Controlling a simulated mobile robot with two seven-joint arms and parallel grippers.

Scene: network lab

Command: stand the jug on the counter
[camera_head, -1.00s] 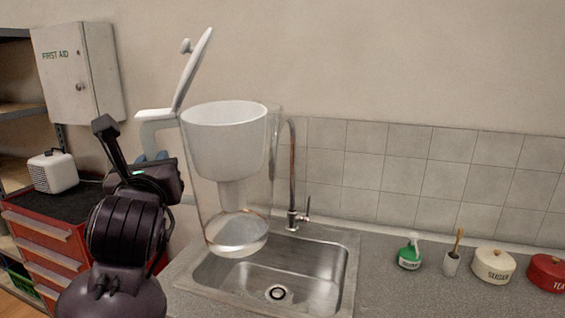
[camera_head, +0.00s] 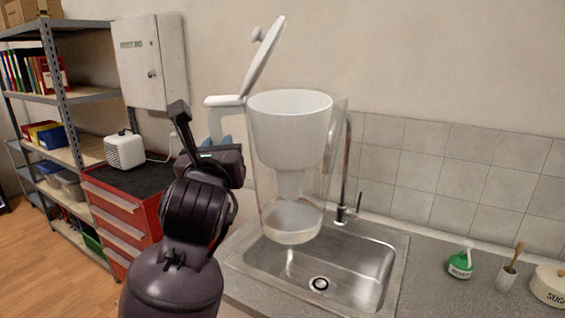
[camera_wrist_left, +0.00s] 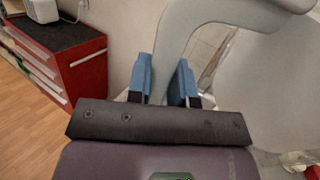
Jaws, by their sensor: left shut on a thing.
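The jug (camera_head: 292,190) is a clear pitcher with a white funnel-like insert, a white handle and a white lid (camera_head: 265,55) that stands open. A little water shows at its bottom. It is held roughly upright, in front of the sink in the head view. My left gripper (camera_head: 222,130) is shut on the jug's handle; in the left wrist view its blue fingertips (camera_wrist_left: 164,80) sit on either side of the white handle (camera_wrist_left: 172,45). The grey counter (camera_head: 430,275) runs right of the sink. My right gripper is not in view.
The steel sink (camera_head: 345,265) with its tap (camera_head: 346,170) lies below and behind the jug. A red tool cabinet (camera_head: 125,205) is at left.

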